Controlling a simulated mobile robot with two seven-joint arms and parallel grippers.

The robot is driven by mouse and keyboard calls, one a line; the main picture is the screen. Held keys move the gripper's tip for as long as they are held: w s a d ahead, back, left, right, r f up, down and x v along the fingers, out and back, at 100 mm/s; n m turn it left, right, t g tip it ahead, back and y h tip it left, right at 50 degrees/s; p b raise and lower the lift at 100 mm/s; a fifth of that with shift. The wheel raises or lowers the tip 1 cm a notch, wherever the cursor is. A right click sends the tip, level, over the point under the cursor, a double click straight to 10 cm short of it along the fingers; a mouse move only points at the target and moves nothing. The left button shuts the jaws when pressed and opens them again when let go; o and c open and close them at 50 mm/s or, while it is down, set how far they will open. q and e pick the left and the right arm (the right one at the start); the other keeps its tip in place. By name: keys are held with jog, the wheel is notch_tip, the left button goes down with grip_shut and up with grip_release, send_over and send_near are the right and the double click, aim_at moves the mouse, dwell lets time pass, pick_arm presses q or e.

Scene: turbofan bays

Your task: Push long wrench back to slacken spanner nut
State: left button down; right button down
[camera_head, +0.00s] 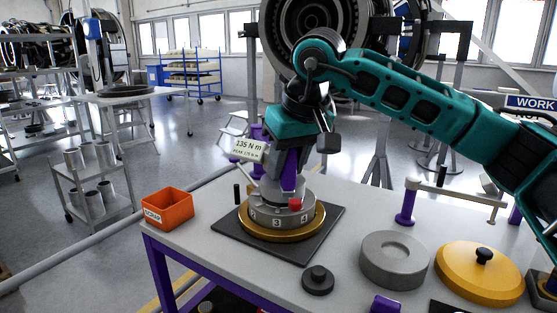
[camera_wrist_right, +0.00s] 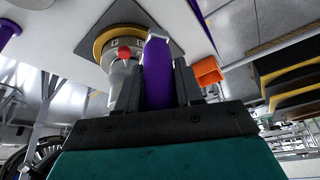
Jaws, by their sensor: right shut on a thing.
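The spanner nut (camera_head: 268,215) is a grey ring marked 3 and 4, with a red knob, seated on a gold flange on a black mat. It also shows in the wrist view (camera_wrist_right: 122,72). My right gripper (camera_head: 287,160) is above the nut, shut on the purple handle of the long wrench (camera_head: 289,178). In the wrist view the purple handle (camera_wrist_right: 157,72) sits between the two dark fingers. The rest of the wrench is largely hidden by the gripper. A readout tag (camera_head: 248,150) beside it shows 135 N m, with a smaller peak line. My left gripper is not in view.
An orange bin (camera_head: 167,209) stands at the table's left. A grey ring (camera_head: 394,260), a yellow lid with a black knob (camera_head: 480,273) and a black knobbed disc (camera_head: 318,280) lie to the right and front.

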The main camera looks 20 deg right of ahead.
jog(key=shift+s+d+f, duration=0.1)
jog(key=shift+d, duration=0.45)
jog(key=c, duration=0.8)
grip_release()
jog(key=shift+a, duration=0.1)
jog(key=shift+s+r, duration=0.1)
jog(key=shift+r, duration=0.15)
jog(key=v, duration=1.2)
jog(key=shift+r, duration=0.25)
